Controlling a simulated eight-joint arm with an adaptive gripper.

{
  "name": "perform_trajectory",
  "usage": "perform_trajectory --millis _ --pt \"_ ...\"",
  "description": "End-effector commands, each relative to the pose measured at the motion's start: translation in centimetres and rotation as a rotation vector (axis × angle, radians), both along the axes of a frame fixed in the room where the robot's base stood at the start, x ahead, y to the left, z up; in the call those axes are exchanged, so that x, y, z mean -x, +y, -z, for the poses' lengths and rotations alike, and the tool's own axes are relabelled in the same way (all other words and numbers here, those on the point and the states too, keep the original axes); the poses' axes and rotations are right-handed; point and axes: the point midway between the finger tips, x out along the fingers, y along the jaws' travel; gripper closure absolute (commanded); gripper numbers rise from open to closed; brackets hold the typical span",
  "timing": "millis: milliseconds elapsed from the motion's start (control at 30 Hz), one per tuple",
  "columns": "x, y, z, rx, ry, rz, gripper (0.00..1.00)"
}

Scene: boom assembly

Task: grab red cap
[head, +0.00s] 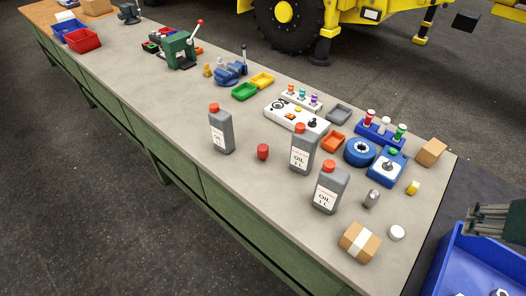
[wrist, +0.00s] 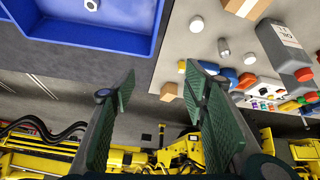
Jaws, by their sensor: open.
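A small red cap-like piece (head: 263,151) stands alone on the workbench in the head view, between grey oil bottles. Three oil bottles (head: 221,133) (head: 302,153) (head: 328,192) each carry an orange-red cap (head: 300,128). One bottle (wrist: 285,48) shows at the right of the wrist view with its orange-red cap (wrist: 305,74). I cannot pick out the loose red piece in the wrist view. My gripper (head: 490,220) is at the right edge of the head view, beyond the bench end and far from the red piece. In the wrist view its green-padded fingers (wrist: 160,85) are apart and empty.
A blue bin (head: 475,262) lies below my gripper; it also shows in the wrist view (wrist: 130,42). Cardboard boxes (head: 360,242) (head: 431,152), a blue joystick box (head: 387,168) and a white control box (head: 297,117) crowd the bench's right half.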

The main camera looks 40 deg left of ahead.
Motion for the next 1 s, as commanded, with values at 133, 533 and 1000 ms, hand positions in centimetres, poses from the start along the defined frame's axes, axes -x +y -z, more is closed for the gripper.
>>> perform_trajectory --millis 133,533,1000 --pt "-1.9 2.6 -1.5 0.025 0.026 -0.085 0.55" --pt "-6.3 10.3 -4.2 0.094 0.092 -0.311 0.55" --pt "-10.2 21.0 -5.6 0.18 0.161 -0.58 0.55"
